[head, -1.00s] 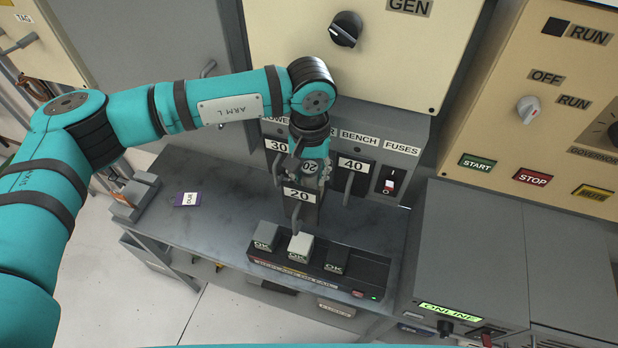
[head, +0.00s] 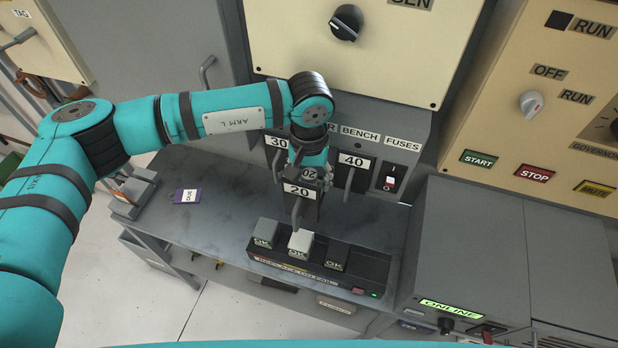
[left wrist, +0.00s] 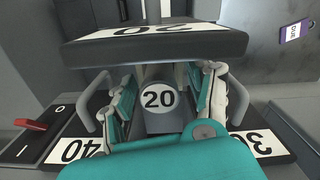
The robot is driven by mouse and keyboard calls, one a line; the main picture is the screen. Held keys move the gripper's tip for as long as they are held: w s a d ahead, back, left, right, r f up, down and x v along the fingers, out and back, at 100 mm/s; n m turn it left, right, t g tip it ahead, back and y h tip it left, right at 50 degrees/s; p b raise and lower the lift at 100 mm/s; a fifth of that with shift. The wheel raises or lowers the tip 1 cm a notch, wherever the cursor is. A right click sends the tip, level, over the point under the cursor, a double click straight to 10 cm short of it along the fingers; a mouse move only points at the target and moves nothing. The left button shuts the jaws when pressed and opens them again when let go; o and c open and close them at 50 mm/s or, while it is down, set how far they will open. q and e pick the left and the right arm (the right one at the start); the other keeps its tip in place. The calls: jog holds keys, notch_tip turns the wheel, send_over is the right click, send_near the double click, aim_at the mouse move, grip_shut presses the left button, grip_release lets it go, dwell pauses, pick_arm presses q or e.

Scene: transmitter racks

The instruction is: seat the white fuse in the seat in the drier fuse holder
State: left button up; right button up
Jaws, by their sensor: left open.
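A white block (head: 300,242), which looks like a fuse, sits in the middle of the bench unit, above an OK mark. The fuse panel's middle holder (head: 301,206), labelled 20, is swung out with its handle in front. Its name is hidden behind my arm. My left gripper (head: 308,175) is at this holder from above. In the left wrist view its open fingers (left wrist: 165,98) stand on both sides of a grey block (left wrist: 158,104) with a round 20 label. I cannot tell whether that block is a fuse or part of the holder. My right gripper is not in view.
The 30 holder (head: 277,144) and the 40 holder (head: 352,178) flank the middle one closely. A switch (head: 390,178) is to the right. The bench unit (head: 362,268) also bears a grey block and a black block. A purple DUE tag (head: 186,196) lies on the bench's clearer left part.

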pick_arm(q)
jog(key=shift+r+p, duration=0.2)
jog(key=shift+p, duration=0.1)
notch_tip(320, 180, up, 6)
jog(key=b, duration=0.3)
jog(key=shift+r+b, duration=0.3)
jog(key=shift+r, duration=0.4)
